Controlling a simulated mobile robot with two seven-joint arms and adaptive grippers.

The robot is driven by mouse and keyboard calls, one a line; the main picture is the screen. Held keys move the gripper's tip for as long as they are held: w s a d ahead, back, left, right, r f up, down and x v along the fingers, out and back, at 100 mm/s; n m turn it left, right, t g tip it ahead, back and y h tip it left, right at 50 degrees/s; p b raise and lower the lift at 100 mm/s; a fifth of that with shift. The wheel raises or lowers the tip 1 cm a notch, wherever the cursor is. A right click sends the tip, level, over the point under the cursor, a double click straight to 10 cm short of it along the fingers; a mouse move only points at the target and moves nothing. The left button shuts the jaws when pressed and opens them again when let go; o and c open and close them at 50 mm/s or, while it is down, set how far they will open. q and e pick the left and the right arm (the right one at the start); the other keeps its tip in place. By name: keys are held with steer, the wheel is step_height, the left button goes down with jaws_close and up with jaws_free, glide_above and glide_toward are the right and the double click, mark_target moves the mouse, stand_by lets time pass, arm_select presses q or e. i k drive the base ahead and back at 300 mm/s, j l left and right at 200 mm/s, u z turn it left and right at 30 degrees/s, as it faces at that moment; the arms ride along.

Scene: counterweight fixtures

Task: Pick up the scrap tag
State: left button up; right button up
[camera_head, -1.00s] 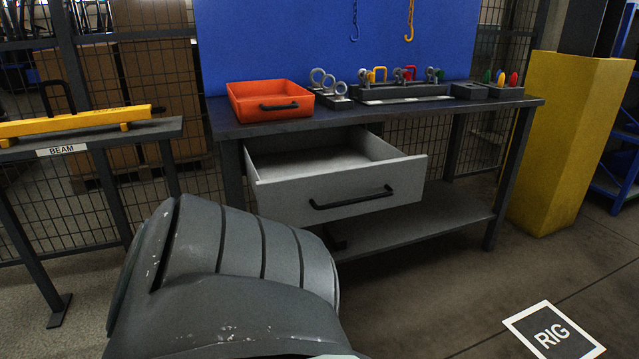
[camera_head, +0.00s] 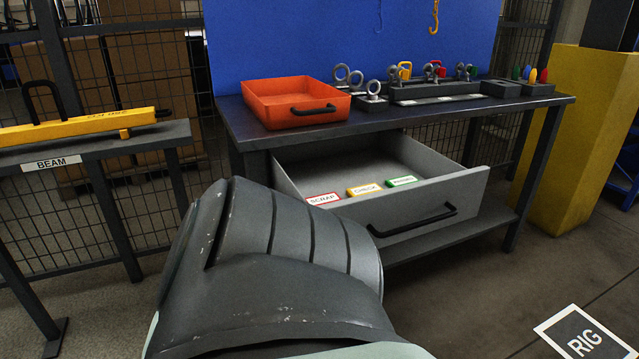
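The scrap tag (camera_head: 323,200) is a small red-edged white tag lettered SCRAP. It lies in the open grey drawer (camera_head: 430,205) under the workbench, at the left end of a row near the drawer front. To its right lie a yellow-edged CHECK tag (camera_head: 364,190) and a green-edged tag (camera_head: 401,181). A large grey arm link of mine fills the lower middle and stands in front of the drawer's left corner. Neither of my grippers is in view.
The bench top (camera_head: 350,125) holds an orange tray (camera_head: 292,101), eye bolts (camera_head: 357,78) and a rack of shackles. A yellow beam (camera_head: 80,126) rests on a stand at left. A yellow column (camera_head: 580,140) stands at right. The floor at lower right is clear around a RIG sign (camera_head: 584,341).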

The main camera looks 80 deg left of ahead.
mark_target(330, 197)
steer(key=k+j, duration=0.15)
steer(key=j, duration=0.2)
steer(key=k+j, duration=0.2)
steer(key=j, duration=0.15)
steer(key=k+j, duration=0.15)
steer(key=j, duration=0.15)
